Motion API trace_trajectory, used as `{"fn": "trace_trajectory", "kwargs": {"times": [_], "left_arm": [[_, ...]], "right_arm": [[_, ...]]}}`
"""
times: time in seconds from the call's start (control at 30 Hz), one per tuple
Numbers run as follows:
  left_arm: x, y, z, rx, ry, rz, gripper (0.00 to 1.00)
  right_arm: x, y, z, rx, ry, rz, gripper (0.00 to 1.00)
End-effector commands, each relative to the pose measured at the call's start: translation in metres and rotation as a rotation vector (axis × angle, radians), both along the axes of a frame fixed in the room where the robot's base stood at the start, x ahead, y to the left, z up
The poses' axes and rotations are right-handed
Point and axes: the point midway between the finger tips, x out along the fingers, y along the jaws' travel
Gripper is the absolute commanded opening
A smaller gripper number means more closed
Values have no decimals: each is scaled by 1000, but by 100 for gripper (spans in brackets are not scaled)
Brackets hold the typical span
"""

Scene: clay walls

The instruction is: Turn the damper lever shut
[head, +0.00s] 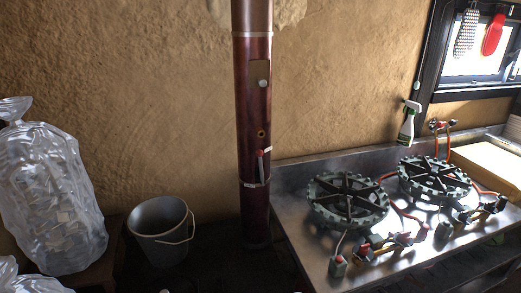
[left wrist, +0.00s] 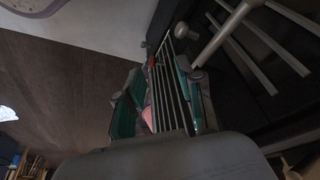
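A dark red flue pipe (head: 254,210) stands upright against the clay wall in the head view. A small lever (head: 261,166) with red and pale parts is on its front at mid-height, close to vertical; its exact setting is too small to tell. No gripper touches it in the head view, where neither gripper shows. In the left wrist view my left gripper (left wrist: 158,75) appears as green and grey fingers standing apart. Metal bars show between or behind them, and whether they touch is unclear. My right gripper is not in view.
Right of the pipe is a metal counter (head: 300,225) with two burners (head: 347,200), orange hoses and a spray bottle (head: 408,124). Left of it are a grey bucket (head: 160,222) and a clear plastic bag (head: 55,190). In the left wrist view, a rack of bars (left wrist: 170,85) is close.

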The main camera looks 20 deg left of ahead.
Motion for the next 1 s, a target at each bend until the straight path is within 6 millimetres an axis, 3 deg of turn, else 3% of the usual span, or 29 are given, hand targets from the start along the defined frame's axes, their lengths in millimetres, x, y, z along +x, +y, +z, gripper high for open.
{"fn": "trace_trajectory", "kwargs": {"times": [0.03, 0.07, 0.27, 0.3, 0.4, 0.5, 0.6, 0.73, 0.87, 1.0], "left_arm": [[15, 0, 41, -6, -41, 6, 37], [29, -1, 64, -12, -78, 13, 37], [156, 10, 206, -75, -494, 93, 37], [180, 15, 239, -86, -593, 113, 37], [226, 31, 324, -105, -833, 164, 37], [251, 47, 399, -116, -1035, 211, 37], [261, 60, 450, -118, -1172, 248, 37], [265, 68, 479, -118, -1254, 270, 37], [275, 71, 483, -118, -1264, 273, 37], [298, 73, 485, -119, -1264, 273, 37]], "right_arm": [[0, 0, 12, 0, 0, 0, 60], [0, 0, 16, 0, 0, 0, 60], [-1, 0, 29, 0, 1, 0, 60], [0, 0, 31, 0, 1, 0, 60], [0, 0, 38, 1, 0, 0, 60], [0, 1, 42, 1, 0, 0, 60], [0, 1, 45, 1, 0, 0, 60], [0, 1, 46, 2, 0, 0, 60], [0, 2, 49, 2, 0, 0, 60], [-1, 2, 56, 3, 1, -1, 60]]}}
